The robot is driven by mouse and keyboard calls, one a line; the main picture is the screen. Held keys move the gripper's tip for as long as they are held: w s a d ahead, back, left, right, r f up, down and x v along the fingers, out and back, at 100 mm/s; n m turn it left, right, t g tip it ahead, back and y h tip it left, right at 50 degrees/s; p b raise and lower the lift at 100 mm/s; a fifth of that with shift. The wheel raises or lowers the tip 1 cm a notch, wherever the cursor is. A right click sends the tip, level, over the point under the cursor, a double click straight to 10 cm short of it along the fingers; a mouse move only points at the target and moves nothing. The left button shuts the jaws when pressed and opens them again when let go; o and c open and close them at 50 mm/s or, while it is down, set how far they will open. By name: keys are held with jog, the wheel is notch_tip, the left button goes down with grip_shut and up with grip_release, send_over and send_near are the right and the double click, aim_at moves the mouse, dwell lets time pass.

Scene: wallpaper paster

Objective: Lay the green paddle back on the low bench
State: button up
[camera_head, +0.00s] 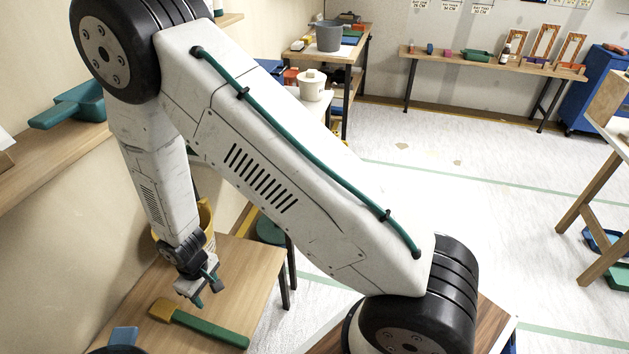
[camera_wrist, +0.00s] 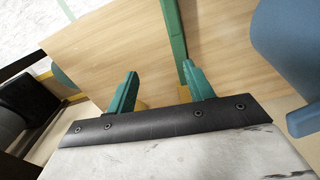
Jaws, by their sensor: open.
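The green paddle (camera_head: 212,331) lies flat on the low bench (camera_head: 240,265), its ochre end to the left and its long green part pointing right and toward the front. In the wrist view its green part (camera_wrist: 174,30) runs up from near the right finger, and ochre shows low behind the fingers. My gripper (camera_head: 207,285) points down over the bench, just behind the paddle in the head view. Its two green fingers (camera_wrist: 160,88) stand wide apart with nothing gripped between them. I cannot tell whether the right finger touches the paddle.
A blue object (camera_head: 123,337) stands at the bench's front left; it fills the right side of the wrist view (camera_wrist: 290,50). A yellow container (camera_head: 206,218) is behind my forearm. A green scoop-like thing (camera_head: 72,104) sits on the wall shelf. Bare bench lies right of my gripper.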

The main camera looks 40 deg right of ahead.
jog(key=s+d+r+m, duration=0.1)
jog(key=d+r, duration=0.3)
jog(key=r, duration=0.6)
jog(key=s+d+r+m, duration=0.1)
jog(key=s+d+r, duration=0.15)
jog(key=r, duration=0.75)
jog(key=s+d+r+m, duration=0.1)
jog(key=d+r, duration=0.4)
jog(key=r, duration=0.5)
jog(key=s+d+r+m, duration=0.1)
jog(key=s+d+r, duration=0.2)
jog(key=s+r, duration=0.3)
jog(key=s+d+r+m+t, duration=0.1)
jog(key=s+d+r, duration=0.3)
jog(key=s, duration=0.9)
notch_tip(320, 180, up, 3)
jog(key=shift+d+r, duration=0.15)
jog(key=shift+d, duration=0.1)
